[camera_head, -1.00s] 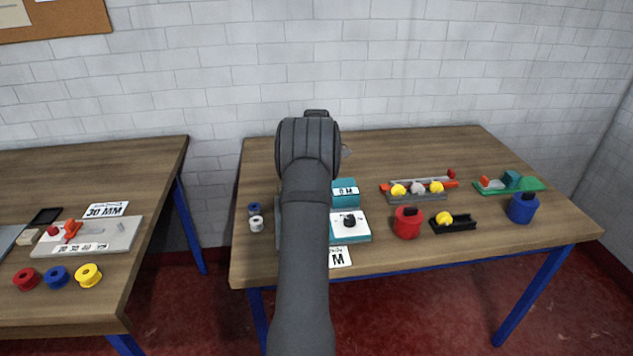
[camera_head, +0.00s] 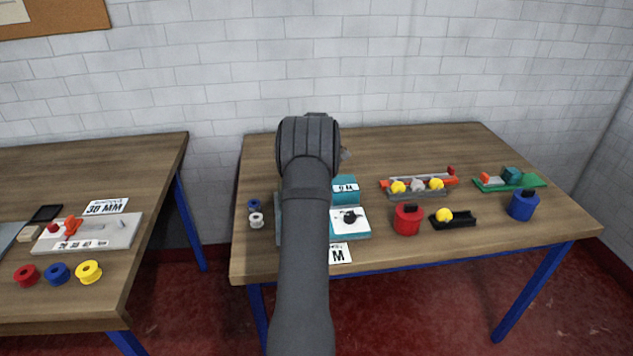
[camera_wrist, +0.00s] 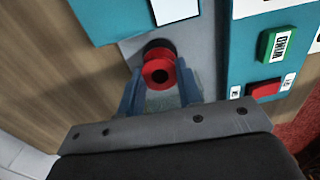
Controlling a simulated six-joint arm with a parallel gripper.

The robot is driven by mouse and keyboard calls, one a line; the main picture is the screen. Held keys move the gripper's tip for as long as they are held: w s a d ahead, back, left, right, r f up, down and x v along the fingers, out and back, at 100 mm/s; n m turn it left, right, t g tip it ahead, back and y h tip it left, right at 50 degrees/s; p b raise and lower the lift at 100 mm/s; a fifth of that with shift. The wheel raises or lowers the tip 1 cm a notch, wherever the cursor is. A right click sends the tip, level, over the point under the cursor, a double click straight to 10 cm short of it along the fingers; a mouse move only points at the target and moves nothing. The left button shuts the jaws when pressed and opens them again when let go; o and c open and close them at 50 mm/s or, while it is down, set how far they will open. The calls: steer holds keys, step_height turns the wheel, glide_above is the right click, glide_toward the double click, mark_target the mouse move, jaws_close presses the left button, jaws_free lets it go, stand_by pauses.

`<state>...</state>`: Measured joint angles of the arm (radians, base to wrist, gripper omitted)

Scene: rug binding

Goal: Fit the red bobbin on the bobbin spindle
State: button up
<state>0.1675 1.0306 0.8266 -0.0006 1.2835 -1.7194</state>
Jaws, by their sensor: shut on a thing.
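The red bobbin (camera_wrist: 160,74) is between the jaws of my gripper (camera_wrist: 160,86) in the wrist view, its round end with a dark centre hole facing the camera. My gripper is shut on it. A dark round part (camera_wrist: 158,46) shows just past the bobbin, against a grey plate (camera_wrist: 134,46) of the teal machine. I cannot tell whether this is the bobbin spindle or whether the bobbin is around it. In the head view my arm hides the gripper, the held bobbin and part of the teal machine (camera_head: 345,190).
A blue bobbin (camera_head: 254,204) and a white bobbin (camera_head: 256,220) stand left of the machine. A red pot (camera_head: 407,221) stands to its right.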

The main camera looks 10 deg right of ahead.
steer(key=shift+f, duration=0.75)
steer(key=o, duration=1)
step_height(320, 180, up, 17)
steer(key=shift+r, duration=0.2)
steer(key=shift+f, duration=0.1)
step_height(320, 180, down, 17)
steer(key=shift+f, duration=0.15)
steer(key=shift+r, duration=0.25)
